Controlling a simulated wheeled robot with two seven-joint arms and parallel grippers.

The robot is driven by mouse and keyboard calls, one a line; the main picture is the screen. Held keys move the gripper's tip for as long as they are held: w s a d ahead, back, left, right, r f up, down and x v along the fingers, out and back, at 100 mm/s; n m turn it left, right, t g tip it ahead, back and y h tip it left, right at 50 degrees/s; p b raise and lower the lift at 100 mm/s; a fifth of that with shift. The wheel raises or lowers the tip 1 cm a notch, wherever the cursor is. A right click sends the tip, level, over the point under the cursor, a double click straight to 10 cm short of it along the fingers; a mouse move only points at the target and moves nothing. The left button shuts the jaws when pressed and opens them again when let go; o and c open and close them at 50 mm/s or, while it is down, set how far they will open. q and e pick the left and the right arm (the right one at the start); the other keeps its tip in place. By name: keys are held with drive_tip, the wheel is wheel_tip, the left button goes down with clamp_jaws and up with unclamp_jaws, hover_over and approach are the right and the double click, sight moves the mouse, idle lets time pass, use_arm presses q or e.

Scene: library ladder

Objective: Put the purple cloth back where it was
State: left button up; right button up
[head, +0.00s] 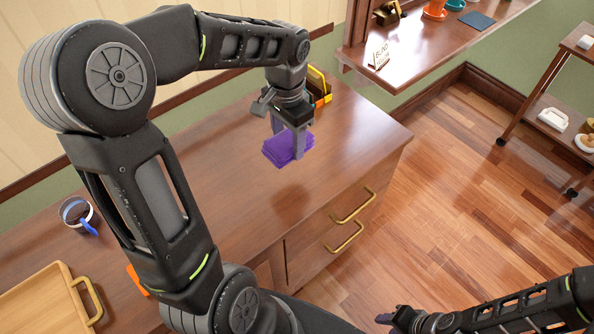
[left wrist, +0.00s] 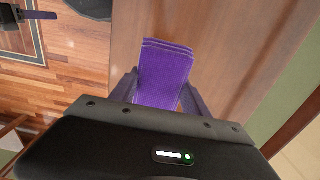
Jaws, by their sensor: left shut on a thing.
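The purple cloth (head: 287,149) is a folded stack, held in the air above the wooden cabinet top (head: 235,195). My left gripper (head: 296,142) comes down from above and is shut on it. In the left wrist view the cloth (left wrist: 165,75) sits between the two fingers (left wrist: 160,95), with bare wood behind it. My right gripper (head: 388,319) is at the bottom of the head view, away from the cloth; whether its jaws are open is unclear.
A yellow, orange and dark organizer (head: 319,86) stands behind my left gripper. A wooden tray (head: 45,303) with a handle and a round item with a blue band (head: 77,212) are at the left. A shelf (head: 420,50) with a small sign (head: 379,56) is at upper right.

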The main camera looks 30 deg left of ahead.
use_arm(q)
hover_over(290, 175)
drive_tip(key=shift+s+f, duration=0.1)
drive_tip(key=shift+f, duration=3.1)
drive_tip(key=shift+f+p, duration=0.35)
drive_tip(key=shift+f, duration=1.55)
drive_tip(key=shift+f, duration=0.1)
drive_tip(key=o, duration=1.3)
